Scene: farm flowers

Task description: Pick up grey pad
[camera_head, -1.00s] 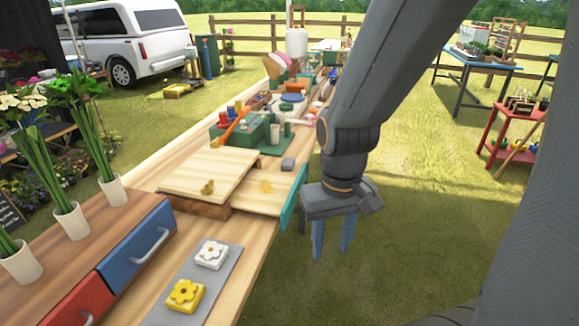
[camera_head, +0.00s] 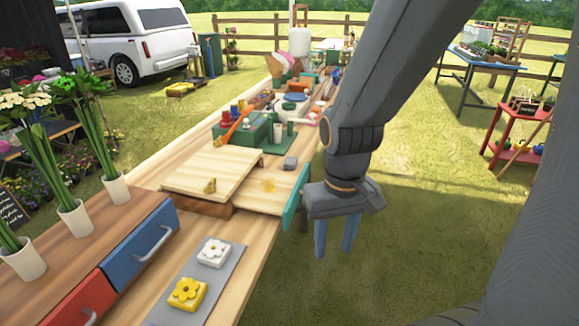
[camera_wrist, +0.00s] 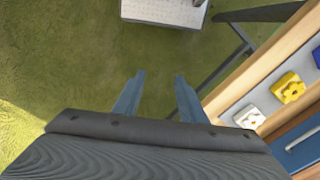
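A small grey block (camera_head: 290,163), possibly the grey pad, lies on the table beyond the pale cutting board. A flat grey mat (camera_head: 187,305) lies at the near table edge under a white flower block (camera_head: 214,252) and a yellow flower block (camera_head: 187,293). The two flower blocks also show at the right of the wrist view (camera_wrist: 289,88). I cannot tell for sure which grey item is the pad. My gripper (camera_head: 335,238) is open and empty, fingers pointing down, over the grass right of the table. It also shows open in the wrist view (camera_wrist: 158,95).
A wooden board (camera_head: 212,172) and a drawer with a teal front (camera_head: 296,197) are near my gripper. A chest with a blue drawer (camera_head: 140,242) and vases stands at left. Grass (camera_head: 420,200) is open at right.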

